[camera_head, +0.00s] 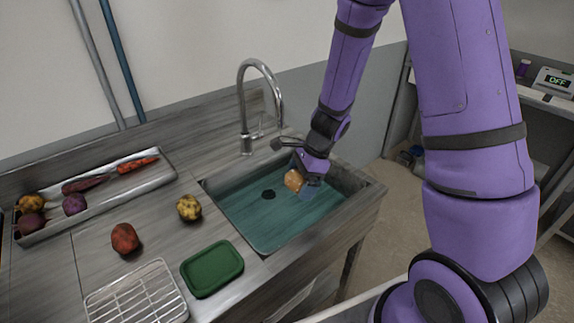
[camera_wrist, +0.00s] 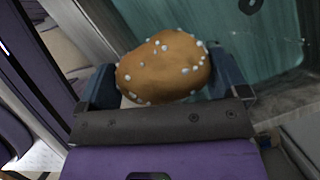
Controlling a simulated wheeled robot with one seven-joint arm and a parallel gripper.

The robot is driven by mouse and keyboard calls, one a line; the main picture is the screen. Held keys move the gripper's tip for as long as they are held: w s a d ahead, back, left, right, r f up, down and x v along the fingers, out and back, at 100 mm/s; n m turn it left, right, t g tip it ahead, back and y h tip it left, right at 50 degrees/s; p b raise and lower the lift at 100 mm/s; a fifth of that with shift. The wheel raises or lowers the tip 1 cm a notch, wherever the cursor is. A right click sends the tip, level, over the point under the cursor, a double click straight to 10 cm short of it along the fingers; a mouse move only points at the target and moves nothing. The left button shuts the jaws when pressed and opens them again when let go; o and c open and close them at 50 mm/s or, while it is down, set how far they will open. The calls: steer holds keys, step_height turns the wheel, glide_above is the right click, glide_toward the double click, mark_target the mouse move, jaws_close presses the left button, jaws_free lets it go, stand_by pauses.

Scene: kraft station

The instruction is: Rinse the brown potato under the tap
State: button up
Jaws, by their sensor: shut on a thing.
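The brown potato (camera_wrist: 165,68), orange-brown with pale specks, is held between the two fingers of my gripper (camera_wrist: 163,88) in the wrist view. In the head view the potato (camera_head: 294,180) and my gripper (camera_head: 303,184) are over the right part of the sink (camera_head: 258,232), whose basin looks blue-green. The tap (camera_head: 243,105) is a curved metal spout behind the sink, to the left of my gripper. Its outlet points down over the back of the basin, and I see no clear stream of water. The potato is apart from the spout.
A yellow speckled potato (camera_head: 189,207) and a red one (camera_head: 124,239) lie on the counter. A green tray (camera_head: 212,269) and a wire rack (camera_head: 137,294) are in front. A metal tray (camera_head: 106,203) of vegetables stands at the left. A drain (camera_head: 268,194) shows in the basin.

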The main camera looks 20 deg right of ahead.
mark_target(304, 181)
steer(key=shift+s+a+r, duration=0.15)
steer(key=shift+s+r, duration=0.6)
steer(key=shift+s, duration=0.1)
steer(key=shift+s+a+r, duration=0.15)
steer(key=shift+s+r, duration=0.55)
steer(key=shift+s, duration=0.15)
